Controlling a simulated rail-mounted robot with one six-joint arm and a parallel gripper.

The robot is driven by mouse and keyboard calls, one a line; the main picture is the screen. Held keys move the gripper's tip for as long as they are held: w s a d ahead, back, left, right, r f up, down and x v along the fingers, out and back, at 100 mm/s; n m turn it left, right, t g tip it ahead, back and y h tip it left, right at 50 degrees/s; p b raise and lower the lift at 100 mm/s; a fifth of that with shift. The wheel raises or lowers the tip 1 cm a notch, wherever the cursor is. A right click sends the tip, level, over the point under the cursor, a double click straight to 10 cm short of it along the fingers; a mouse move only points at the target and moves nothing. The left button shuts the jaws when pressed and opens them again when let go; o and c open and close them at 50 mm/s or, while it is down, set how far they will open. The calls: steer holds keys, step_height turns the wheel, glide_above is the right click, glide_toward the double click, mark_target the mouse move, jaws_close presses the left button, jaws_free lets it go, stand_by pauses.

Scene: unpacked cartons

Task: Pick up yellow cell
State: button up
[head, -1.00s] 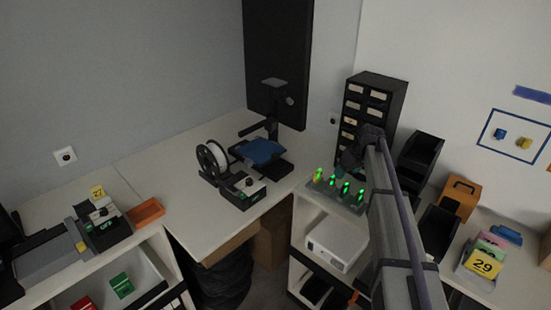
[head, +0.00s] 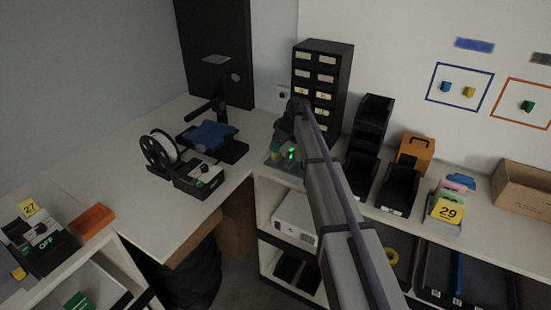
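The grey charging rack (head: 272,163) stands at the left end of the shelf top, in front of the black drawer cabinet. A small yellow spot on it, likely the yellow cell (head: 275,155), shows at its left side just below my gripper. A green-lit cell (head: 291,153) shows to its right. My gripper (head: 281,140) is dark and small at the end of my arm, low over the rack. Its fingers are too small and dark to tell open from shut, or whether they touch the cell. My arm hides the rack's right part.
The black drawer cabinet (head: 322,75) rises close behind my arm. Black bins (head: 370,125) and an orange case (head: 415,152) stand right of it. A 3D printer (head: 210,140) and white spool (head: 163,150) are on the left table. A yellow "29" block (head: 447,210) is further right.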

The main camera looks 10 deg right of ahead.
steer(key=b+x, duration=0.4)
steer(key=x, duration=0.1)
steer(key=shift+f, duration=0.15)
steer(key=shift+a+r, duration=0.1)
steer(key=shift+r, duration=0.2)
steer(key=shift+c, duration=0.2)
steer(key=c, duration=1.2)
step_height(320, 180, up, 10)
steer(key=p, duration=1)
steer(key=shift+r+p, duration=0.15)
steer(key=shift+p, duration=0.15)
steer(key=shift+s+f, duration=0.1)
steer(key=shift+f, duration=0.15)
